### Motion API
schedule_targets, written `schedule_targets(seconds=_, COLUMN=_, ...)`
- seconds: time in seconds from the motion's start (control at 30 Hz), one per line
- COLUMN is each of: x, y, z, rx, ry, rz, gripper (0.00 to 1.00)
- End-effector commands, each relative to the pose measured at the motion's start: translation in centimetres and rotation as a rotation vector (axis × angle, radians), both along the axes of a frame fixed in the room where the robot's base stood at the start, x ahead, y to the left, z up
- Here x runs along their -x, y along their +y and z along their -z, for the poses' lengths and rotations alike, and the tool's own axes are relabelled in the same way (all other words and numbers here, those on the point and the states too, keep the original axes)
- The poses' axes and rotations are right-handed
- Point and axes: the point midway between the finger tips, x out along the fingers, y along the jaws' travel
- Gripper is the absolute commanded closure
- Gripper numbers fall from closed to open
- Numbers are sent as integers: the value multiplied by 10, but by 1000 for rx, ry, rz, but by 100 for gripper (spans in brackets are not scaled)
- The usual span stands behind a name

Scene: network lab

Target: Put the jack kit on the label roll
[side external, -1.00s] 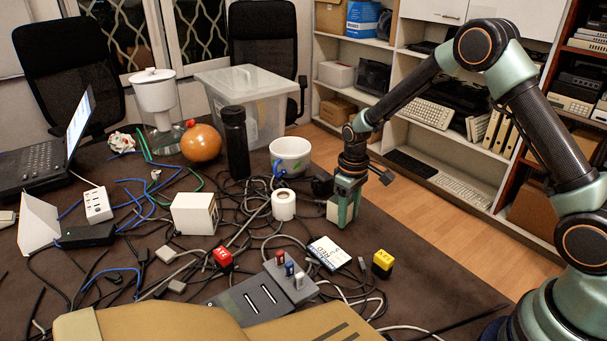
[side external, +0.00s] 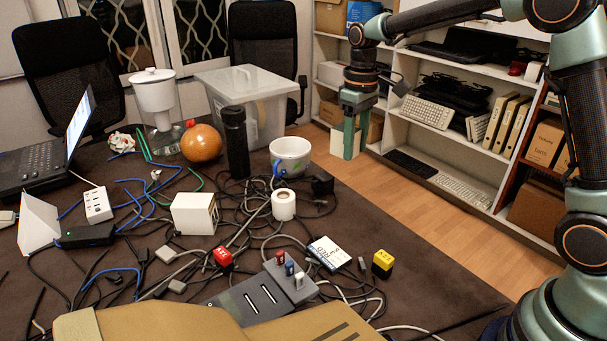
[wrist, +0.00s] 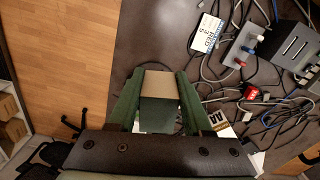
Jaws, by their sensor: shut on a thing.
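My gripper (side external: 349,135) is raised in the side external view, behind and to the right of the white mug, and shut on a small pale box, which I take to be the jack kit (side external: 338,146). In the wrist view the box (wrist: 158,84) sits between the two green fingers, its top face tan and its near face grey-green. The label roll (side external: 283,208) is a white roll standing upright on the dark table, to the left of and below the gripper, with its round hole facing up. Nothing rests on it. I cannot make out the roll in the wrist view.
A white mug (side external: 290,155) stands just behind the roll, and a white cube-shaped box (side external: 194,213) to its left. Tangled cables surround the roll. A black bottle (side external: 236,143) stands behind. A card (side external: 328,252), a red block (side external: 222,257) and a yellow block (side external: 383,262) lie in front.

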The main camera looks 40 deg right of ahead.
Motion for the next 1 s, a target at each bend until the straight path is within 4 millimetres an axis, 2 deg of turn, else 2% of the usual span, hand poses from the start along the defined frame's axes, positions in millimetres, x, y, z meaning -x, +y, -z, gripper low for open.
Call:
schedule_targets(seconds=0.1, x=-5, y=3, z=-7, rx=0, ry=-1, rz=6, gripper=100)
schedule_targets(seconds=0.27, x=-27, y=20, z=-2, rx=0, ry=1, rz=42, gripper=100)
schedule_targets(seconds=0.4, x=-55, y=45, z=10, rx=0, ry=2, rz=94, gripper=100)
schedule_targets(seconds=0.6, x=-84, y=80, z=30, rx=0, ry=1, rz=167, gripper=100)
schedule_targets(seconds=0.8, x=-97, y=101, z=43, rx=0, ry=0, rz=213, gripper=100)
schedule_targets(seconds=1.0, x=-99, y=106, z=60, rx=0, ry=1, rz=225, gripper=100)
